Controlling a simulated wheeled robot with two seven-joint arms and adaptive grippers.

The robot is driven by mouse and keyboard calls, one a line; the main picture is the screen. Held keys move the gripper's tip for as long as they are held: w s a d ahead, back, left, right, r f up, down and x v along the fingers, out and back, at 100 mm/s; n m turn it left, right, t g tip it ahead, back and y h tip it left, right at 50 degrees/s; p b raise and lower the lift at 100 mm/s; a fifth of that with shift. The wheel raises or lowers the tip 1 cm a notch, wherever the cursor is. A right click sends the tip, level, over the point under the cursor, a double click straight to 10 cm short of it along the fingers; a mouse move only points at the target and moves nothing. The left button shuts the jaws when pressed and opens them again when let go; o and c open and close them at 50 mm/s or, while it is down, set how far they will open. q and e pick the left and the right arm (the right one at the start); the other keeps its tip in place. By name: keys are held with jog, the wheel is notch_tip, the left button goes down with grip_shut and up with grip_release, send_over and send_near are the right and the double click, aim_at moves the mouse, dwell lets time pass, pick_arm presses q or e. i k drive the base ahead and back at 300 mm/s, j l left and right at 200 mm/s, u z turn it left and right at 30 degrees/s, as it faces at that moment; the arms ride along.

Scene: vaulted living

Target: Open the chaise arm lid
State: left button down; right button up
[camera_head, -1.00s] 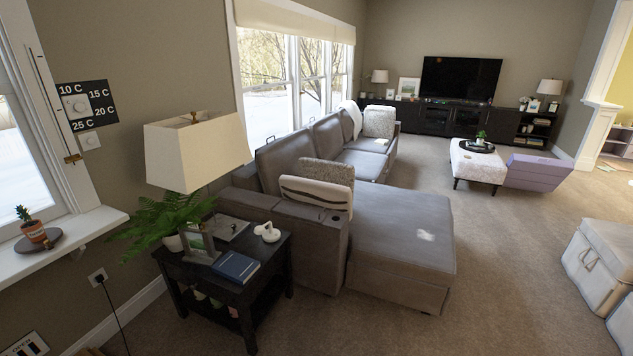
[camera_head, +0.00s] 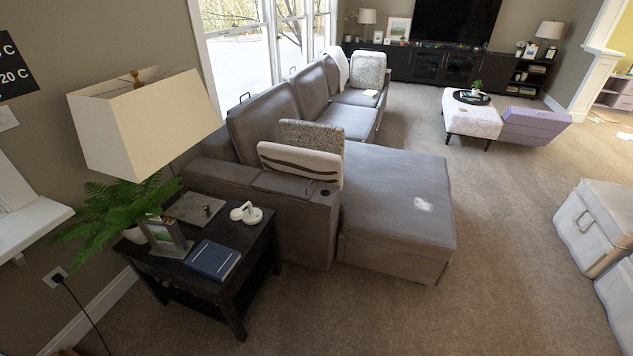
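The grey sectional sofa has its chaise (camera_head: 400,200) at the near right end, running out onto the carpet. The chaise arm (camera_head: 308,224) stands between the chaise and the side table. Its lid (camera_head: 282,185) is a flat grey panel on top of the arm and looks shut. A dark round cup holder (camera_head: 325,193) sits at the front end of the arm top. A white striped cushion (camera_head: 300,163) and a speckled cushion (camera_head: 312,135) stand right by the lid and hide its far edge. Neither of my grippers shows in the head view.
A black side table (camera_head: 216,262) stands close to the arm, with a lamp (camera_head: 144,120), plant (camera_head: 118,212), blue book (camera_head: 212,260) and white ornament (camera_head: 246,212) on it. Open carpet (camera_head: 400,315) lies in front of the chaise. Pale storage seats (camera_head: 597,232) stand at right.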

aim_at(301, 189)
jog(key=i+j+z, duration=0.1)
jog(key=i+z, duration=0.15)
jog(key=i, duration=0.2)
jog(key=i+j+z, duration=0.25)
jog(key=i, duration=0.2)
jog(key=i+j+z, duration=0.2)
jog(key=i, duration=0.25)
